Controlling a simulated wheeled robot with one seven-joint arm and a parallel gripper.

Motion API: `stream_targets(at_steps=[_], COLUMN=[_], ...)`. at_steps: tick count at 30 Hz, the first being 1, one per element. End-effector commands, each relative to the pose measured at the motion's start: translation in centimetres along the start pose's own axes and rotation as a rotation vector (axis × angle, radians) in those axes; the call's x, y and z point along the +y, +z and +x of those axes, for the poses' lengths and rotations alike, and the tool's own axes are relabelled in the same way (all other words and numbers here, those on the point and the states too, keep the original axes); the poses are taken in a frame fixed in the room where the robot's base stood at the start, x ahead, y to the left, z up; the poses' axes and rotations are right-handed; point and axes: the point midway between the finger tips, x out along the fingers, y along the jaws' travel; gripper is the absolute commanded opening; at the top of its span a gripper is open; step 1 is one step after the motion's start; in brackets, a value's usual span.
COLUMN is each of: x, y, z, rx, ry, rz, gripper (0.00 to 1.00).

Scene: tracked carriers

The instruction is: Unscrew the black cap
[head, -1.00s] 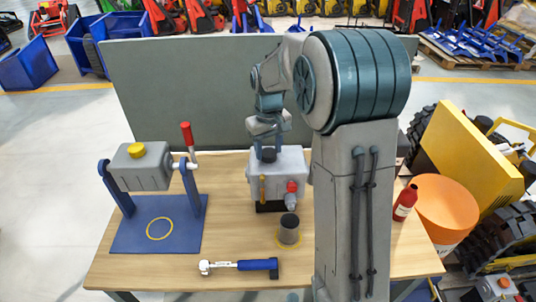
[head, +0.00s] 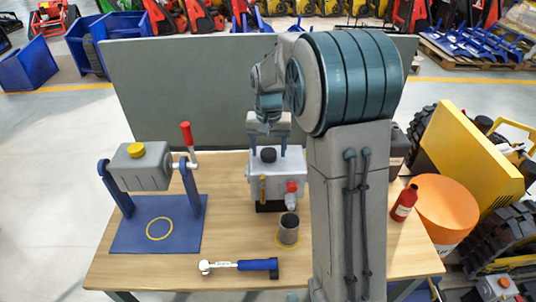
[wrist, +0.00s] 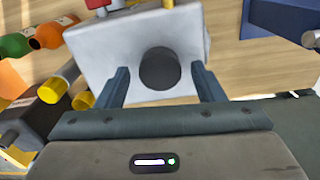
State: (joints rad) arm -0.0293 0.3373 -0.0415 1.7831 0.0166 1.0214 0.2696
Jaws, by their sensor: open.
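The black cap (head: 268,154) sits on top of a grey box-shaped housing (head: 290,163) in the middle of the table. In the wrist view the cap (wrist: 160,69) shows as a dark round disc on the pale face of the housing (wrist: 108,55). My gripper (head: 268,146) is open above and behind the cap in the head view. In the wrist view its two fingers (wrist: 160,76) stand on either side of the cap, with a gap on each side. The cap is not gripped.
The housing carries a red knob (head: 292,187) and a yellow part (head: 262,188). A blue stand (head: 122,238) holds a grey tank at left. A red bottle (head: 404,203) stands right.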

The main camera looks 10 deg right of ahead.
Motion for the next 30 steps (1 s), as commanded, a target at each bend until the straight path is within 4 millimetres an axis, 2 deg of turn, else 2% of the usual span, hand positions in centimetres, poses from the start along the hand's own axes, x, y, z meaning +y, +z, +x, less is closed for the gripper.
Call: stream_targets(at_steps=[6, 14, 30], x=[0.01, -0.03, -0.03], y=[0.0, 0.01, 0.03], z=[-0.02, -0.01, -0.16], rx=[0.0, 0.0, 0.0], ry=[0.001, 0.001, 0.002], rz=[0.237, 0.362, 1.005], gripper=[0.62, 0.62, 0.62])
